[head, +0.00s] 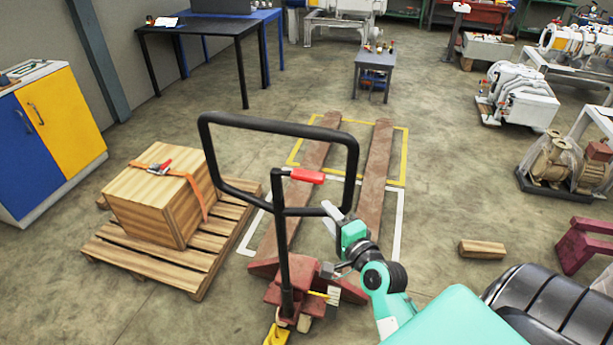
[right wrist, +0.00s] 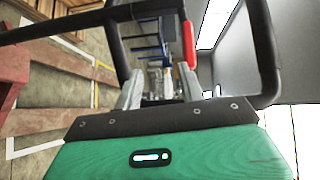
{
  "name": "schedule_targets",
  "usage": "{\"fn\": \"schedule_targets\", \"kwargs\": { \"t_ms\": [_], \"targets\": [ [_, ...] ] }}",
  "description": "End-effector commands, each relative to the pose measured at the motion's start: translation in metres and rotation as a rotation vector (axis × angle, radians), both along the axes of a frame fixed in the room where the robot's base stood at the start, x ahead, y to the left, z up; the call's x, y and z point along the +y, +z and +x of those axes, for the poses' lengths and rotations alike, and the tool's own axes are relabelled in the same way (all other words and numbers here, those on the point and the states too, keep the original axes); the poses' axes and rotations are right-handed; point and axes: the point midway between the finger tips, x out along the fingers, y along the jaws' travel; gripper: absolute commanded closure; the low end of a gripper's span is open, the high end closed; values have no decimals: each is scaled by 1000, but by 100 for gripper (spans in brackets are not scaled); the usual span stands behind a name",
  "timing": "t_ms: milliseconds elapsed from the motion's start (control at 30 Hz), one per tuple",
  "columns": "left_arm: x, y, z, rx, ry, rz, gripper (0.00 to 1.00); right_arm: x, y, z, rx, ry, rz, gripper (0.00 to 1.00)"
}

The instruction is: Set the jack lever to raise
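The jack lever (head: 307,175) is a red grip sticking out to the right from the upright black handle post of the pallet jack (head: 283,240), inside the black loop handle (head: 355,170). It also shows in the right wrist view (right wrist: 188,45), just beyond the tip of the right-hand finger. My right gripper (head: 328,217) is below and to the right of the lever. Its two fingers stand apart with nothing between them, as the right wrist view shows (right wrist: 161,88). I cannot tell whether a finger touches the lever. My left gripper is not in view.
A wooden pallet (head: 150,262) with a strapped wooden crate (head: 150,205) stands left of the jack. The jack's forks (head: 375,170) reach back over floor markings. A small wooden block (head: 482,249) lies at the right.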

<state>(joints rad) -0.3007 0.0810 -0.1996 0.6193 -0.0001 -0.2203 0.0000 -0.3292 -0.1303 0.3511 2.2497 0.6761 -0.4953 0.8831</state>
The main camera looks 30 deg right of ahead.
Motion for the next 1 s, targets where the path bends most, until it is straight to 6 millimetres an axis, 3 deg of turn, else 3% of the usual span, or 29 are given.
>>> {"fn": "schedule_targets", "kwargs": {
  "t_ms": [33,133,367,1000],
  "targets": [
    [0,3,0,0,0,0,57,-2,19,-5,-29,-5,16,60],
    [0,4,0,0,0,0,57,-4,39,-10,-63,-9,38,60],
    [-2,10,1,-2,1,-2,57,-5,46,4,-74,-10,45,60],
    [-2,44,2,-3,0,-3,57,-14,45,113,-72,-10,42,60]
  ]
}}
